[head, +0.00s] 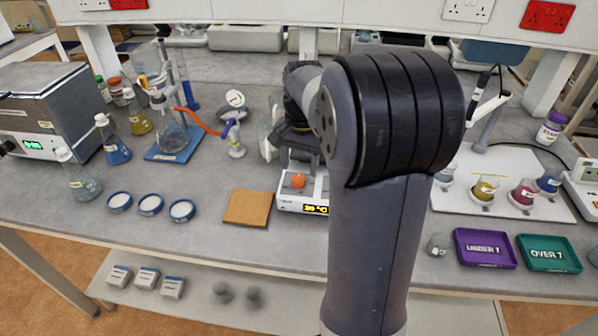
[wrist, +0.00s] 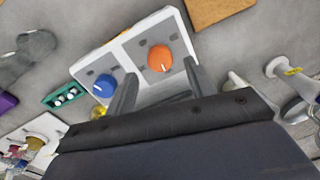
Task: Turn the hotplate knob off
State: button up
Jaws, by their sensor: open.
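The white hotplate (head: 287,203) stands on the bench in the head view, partly hidden by my arm. Its display (head: 315,209) glows orange; the digits are hard to read. The orange knob (head: 298,181) shows on it. In the wrist view the orange knob (wrist: 160,58) has a white pointer mark, and a blue knob (wrist: 103,86) with a white mark sits to its left. My gripper (wrist: 160,70) is open and empty. Its fingers appear on either side of the orange knob; I cannot tell whether they touch it. In the head view my arm mostly hides the gripper.
A brown square board (head: 247,208) lies left of the hotplate. Several round dishes (head: 150,204) are further left. A clamp stand with a flask (head: 173,138) is behind. Purple (head: 485,248) and teal (head: 549,254) trays and a white mat with beakers are at the right.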

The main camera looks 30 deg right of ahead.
aim_at(299, 178)
notch_tip(299, 178, up, 7)
dwell(0.3)
jog(key=shift+s+d, duration=0.1)
notch_tip(299, 178, down, 11)
jog(key=shift+r, duration=0.1)
dwell(0.4)
jog(key=shift+m, duration=0.3)
jog(key=shift+r, duration=0.1)
